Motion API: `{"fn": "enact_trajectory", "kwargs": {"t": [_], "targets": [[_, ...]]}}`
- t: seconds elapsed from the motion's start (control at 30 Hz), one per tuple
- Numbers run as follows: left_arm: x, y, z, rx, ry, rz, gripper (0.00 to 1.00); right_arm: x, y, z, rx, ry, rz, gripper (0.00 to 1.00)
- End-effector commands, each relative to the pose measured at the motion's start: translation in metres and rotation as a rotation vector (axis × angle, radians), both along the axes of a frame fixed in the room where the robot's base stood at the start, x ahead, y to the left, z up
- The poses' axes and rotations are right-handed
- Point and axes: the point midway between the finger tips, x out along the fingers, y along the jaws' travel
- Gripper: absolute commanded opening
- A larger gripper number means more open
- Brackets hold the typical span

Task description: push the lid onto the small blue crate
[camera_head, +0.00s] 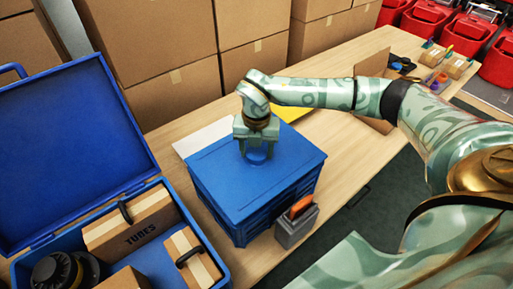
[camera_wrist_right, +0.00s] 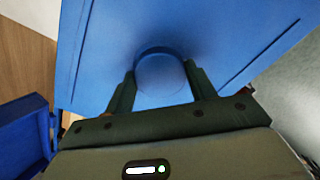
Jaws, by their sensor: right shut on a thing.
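The small blue crate (camera_head: 268,212) stands on the wooden table in the middle of the head view. The flat blue lid (camera_head: 218,182) lies over its top, its edges roughly in line with the crate walls. Whether it is fully seated cannot be told. My right gripper (camera_head: 256,152) points down at the lid's middle. In the right wrist view, its two fingers (camera_wrist_right: 161,80) are on either side of the lid's round blue knob (camera_wrist_right: 162,72), shut on it. My left gripper is not in view.
A large open blue case (camera_head: 70,150) holding cartons (camera_head: 132,222) stands close at the left. A grey holder (camera_head: 296,228) with an orange-handled item touches or nearly touches the crate's front right. Cardboard boxes (camera_head: 165,45) are stacked behind.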

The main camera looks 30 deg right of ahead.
Motion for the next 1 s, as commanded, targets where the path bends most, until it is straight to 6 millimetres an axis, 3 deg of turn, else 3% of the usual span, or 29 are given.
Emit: {"fn": "enact_trajectory", "kwargs": {"t": [1.0], "targets": [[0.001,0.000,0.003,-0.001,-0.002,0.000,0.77,0.000,0.000,-0.011,0.000,0.000,0.000,0.27]]}}
